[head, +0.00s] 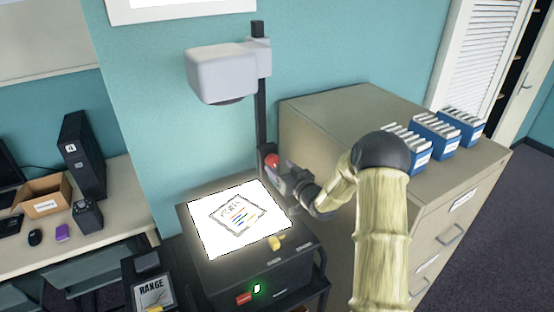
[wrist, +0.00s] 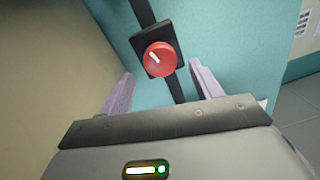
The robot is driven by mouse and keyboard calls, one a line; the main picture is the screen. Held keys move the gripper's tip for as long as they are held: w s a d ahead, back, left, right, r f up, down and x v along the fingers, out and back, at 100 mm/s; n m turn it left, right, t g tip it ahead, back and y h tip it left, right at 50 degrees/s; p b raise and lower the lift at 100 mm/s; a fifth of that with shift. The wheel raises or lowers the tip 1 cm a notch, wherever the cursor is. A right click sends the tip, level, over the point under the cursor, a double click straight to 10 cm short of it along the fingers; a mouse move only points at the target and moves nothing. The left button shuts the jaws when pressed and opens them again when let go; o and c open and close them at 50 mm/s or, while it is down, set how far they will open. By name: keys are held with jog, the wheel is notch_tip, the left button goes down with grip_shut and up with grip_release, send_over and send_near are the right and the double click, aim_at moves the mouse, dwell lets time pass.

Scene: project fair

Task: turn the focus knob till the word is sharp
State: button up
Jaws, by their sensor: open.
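The red focus knob (head: 271,160) sits on the upright post (head: 261,110) of the overhead projector, above its lit stage (head: 200,225). In the wrist view the round red knob (wrist: 160,59) has a white mark pointing up and left, on a black block. My gripper (wrist: 160,72) is open, with one pale purple finger on each side below the knob. The knob appears between and just beyond the fingertips, and I see no contact. In the head view my gripper (head: 282,178) is right beside the knob. The projected word is out of view; only the screen's lower edge (head: 165,12) shows.
The projector head (head: 222,75) overhangs the stage. A filing cabinet (head: 345,105) with blue binder boxes (head: 408,150) stands close on the right. A desk (head: 125,205) is at left.

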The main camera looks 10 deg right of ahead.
aim_at(273, 162)
jog(key=x, duration=0.1)
jog(key=p+x, duration=0.1)
jog(key=shift+w+d, duration=0.15)
jog(key=shift+w, duration=0.25)
jog(key=shift+a, duration=0.55)
jog(key=shift+d, duration=0.2)
jog(key=c, duration=1)
jog(key=shift+o, duration=0.2)
jog(key=shift+f+n+b, duration=0.2)
jog(key=shift+n+b, duration=0.1)
jog(key=shift+b, duration=0.55)
